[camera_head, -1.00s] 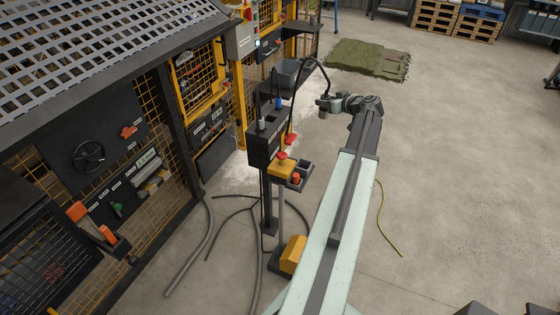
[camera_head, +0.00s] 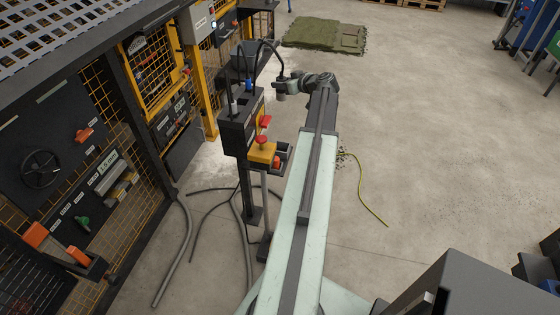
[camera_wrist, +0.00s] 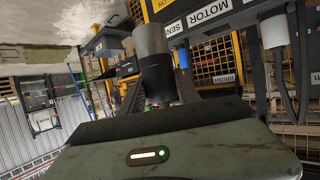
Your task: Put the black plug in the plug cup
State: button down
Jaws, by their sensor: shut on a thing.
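My gripper (camera_head: 280,88) is shut on the black plug, right of the dark socket box (camera_head: 236,133) and above floor level. A black cable arcs from the box over to it. In the wrist view the plug (camera_wrist: 155,76) stands before the gripper body, a dark cylinder with a greyer end; the jaw tips are hard to make out. A blue plug (camera_head: 248,86) and a grey plug (camera_head: 233,107) stand on top of the box, and both show in the wrist view. A small dark holder (camera_head: 284,150) sits on the box's right side; I cannot tell whether it is the plug cup.
A red mushroom button on a yellow box (camera_head: 262,153) stands in front of the socket box. Hoses (camera_head: 172,255) lie on the floor. A caged machine (camera_head: 60,150) fills the left. Floor at right is mostly clear, with a yellow-green cord (camera_head: 372,205).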

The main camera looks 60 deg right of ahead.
jog(key=f+b, duration=1.4)
jog(key=f, duration=0.1)
jog(key=f+b, duration=1.4)
jog(key=f, duration=0.2)
jog(key=shift+s+a, duration=0.15)
jog(key=shift+s, duration=0.05)
jog(key=shift+r, duration=0.15)
jog(key=c, duration=1.3)
grip_release()
jog(key=shift+f, duration=0.2)
jog(key=o, duration=0.4)
jog(key=shift+o, duration=0.2)
